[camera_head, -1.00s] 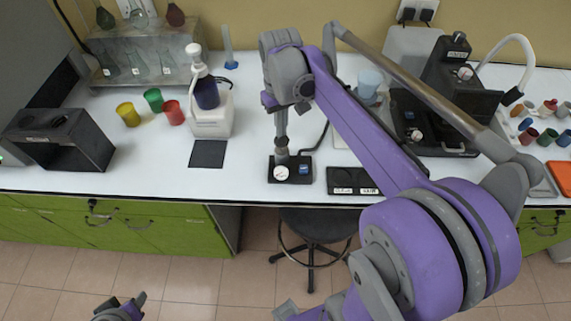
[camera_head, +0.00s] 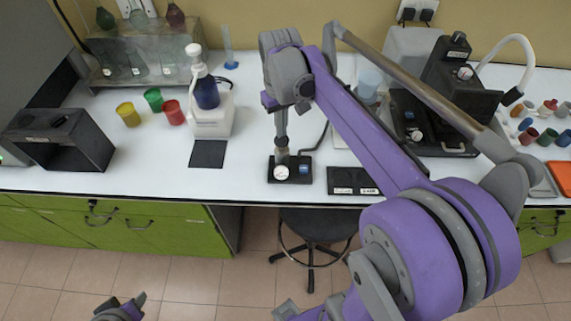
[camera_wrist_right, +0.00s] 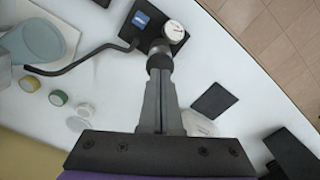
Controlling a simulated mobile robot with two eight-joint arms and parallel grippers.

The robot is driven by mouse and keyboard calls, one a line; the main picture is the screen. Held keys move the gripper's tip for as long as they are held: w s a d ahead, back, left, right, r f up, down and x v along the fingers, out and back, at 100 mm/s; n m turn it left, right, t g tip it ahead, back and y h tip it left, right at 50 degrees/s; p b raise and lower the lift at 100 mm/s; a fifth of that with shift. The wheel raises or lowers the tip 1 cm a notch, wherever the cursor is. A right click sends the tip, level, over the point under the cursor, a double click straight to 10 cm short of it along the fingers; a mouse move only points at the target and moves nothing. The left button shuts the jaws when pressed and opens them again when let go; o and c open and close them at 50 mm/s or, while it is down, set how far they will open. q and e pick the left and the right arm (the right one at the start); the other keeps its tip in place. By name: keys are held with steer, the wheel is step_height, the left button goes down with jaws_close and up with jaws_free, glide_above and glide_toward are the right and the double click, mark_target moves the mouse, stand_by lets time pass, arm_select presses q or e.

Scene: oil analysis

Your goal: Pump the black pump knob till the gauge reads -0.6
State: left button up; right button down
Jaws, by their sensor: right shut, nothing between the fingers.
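The pump is a small black unit (camera_head: 292,178) near the front of the white bench, with a round white gauge (camera_head: 281,173) and a blue square. The wrist view also shows the gauge (camera_wrist_right: 175,31); its reading is too small to make out. The black pump knob (camera_wrist_right: 160,62) sits on a short metal column. My right gripper (camera_head: 282,146) points down directly over the knob. Its fingers are shut with nothing between them, tips at or just above the knob; contact is unclear. My left gripper (camera_head: 120,309) is low at the bottom left, away from the bench.
A black hose (camera_wrist_right: 85,65) runs from the pump. A white bottle device (camera_head: 211,121) and coloured cups (camera_head: 128,114) stand farther left. A stool (camera_head: 315,224) is below the bench edge.

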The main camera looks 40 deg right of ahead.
mark_target(282, 139)
arm_select(q)
steer(key=shift+f, duration=0.1)
arm_select(e)
steer(key=shift+f, duration=0.1)
steer(key=shift+f+b, duration=1)
steer(key=shift+f, duration=0.85)
arm_select(q)
steer(key=shift+s+f, duration=0.25)
steer(key=shift+f, duration=0.35)
steer(key=shift+s+f, duration=0.2)
steer(key=shift+f, duration=0.4)
arm_select(e)
steer(key=shift+r, duration=0.15)
arm_select(q)
steer(key=shift+r, duration=0.1)
arm_select(e)
steer(key=shift+r, duration=0.1)
steer(key=shift+r+p, duration=1.15)
steer(key=shift+r, duration=0.65)
arm_select(q)
steer(key=r, duration=0.1)
steer(key=w+r, duration=0.1)
steer(key=shift+r, duration=0.4)
steer(key=shift+f, duration=0.1)
arm_select(e)
steer(key=shift+f, duration=0.2)
